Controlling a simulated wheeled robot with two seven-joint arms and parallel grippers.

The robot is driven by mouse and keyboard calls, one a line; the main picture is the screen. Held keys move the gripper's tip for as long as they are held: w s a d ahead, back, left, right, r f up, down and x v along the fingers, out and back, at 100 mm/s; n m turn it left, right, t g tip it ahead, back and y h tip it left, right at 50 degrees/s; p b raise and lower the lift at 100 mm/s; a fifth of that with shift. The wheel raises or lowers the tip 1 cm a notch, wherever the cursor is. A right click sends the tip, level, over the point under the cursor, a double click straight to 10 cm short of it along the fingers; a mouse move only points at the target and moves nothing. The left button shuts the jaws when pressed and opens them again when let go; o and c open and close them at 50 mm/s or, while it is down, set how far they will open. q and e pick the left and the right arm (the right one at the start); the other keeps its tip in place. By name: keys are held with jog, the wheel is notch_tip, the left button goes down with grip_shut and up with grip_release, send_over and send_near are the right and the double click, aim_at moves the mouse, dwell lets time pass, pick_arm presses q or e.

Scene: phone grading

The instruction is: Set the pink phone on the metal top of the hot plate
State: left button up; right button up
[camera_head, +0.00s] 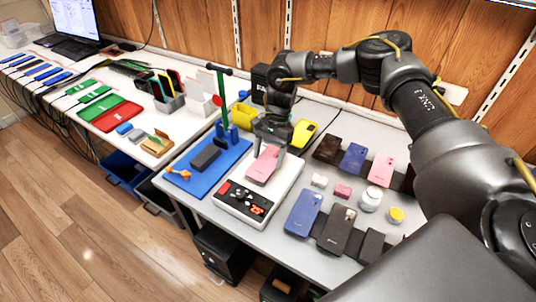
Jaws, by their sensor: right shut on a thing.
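A pink phone (263,164) is between the fingers of my right gripper (268,150), which is shut on it and reaches down from above. The phone is over the pale metal top of the hot plate (287,180). I cannot tell whether it touches the top. The hot plate's dark control panel with red parts faces the front of the table. Another pink phone (381,169) lies to the right among other phones. My left gripper is not in view.
A blue mat (197,184) with a dark block and an orange item lies left of the hot plate. Blue (304,212) and dark phones (336,229), and small jars (371,199), lie to its right. A green upright stand (222,98) rises behind the mat.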

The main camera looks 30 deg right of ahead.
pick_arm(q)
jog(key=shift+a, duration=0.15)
pick_arm(e)
jog(key=o, duration=1.1)
jog(key=shift+c, duration=0.2)
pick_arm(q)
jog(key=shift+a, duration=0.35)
pick_arm(e)
jog(key=shift+o, duration=0.4)
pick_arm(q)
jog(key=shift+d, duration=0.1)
pick_arm(e)
jog(key=shift+o, duration=0.3)
jog(key=shift+o, duration=0.9)
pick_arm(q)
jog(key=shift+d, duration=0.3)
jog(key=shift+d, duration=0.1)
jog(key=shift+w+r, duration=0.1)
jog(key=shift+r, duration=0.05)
pick_arm(e)
jog(key=shift+r, duration=0.15)
